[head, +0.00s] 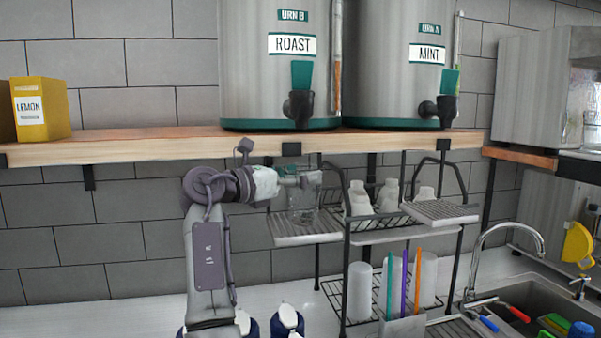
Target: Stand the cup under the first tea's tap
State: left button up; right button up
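A clear, see-through cup (303,205) is upright below the wooden shelf, at the left drip tray (300,240) of the wire rack. I cannot tell whether its base touches the tray. The cup is roughly below the ROAST tap.
White bottles (388,195) stand in the rack to the cup's right. A second tray (440,211) is bare. A yellow LEMON box (40,108) stands far left; a sink with a faucet (510,230) is at right.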

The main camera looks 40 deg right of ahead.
jog(key=shift+o, duration=1.2)
jog(key=shift+a+r, duration=0.1)
jog(key=w+a+b, duration=0.1)
jog(key=a+b, duration=0.3)
jog(key=a, duration=0.7)
jog(key=shift+w+a+b, duration=0.25)
jog(key=shift+a+b, duration=0.05)
jog(key=shift+a, duration=0.1)
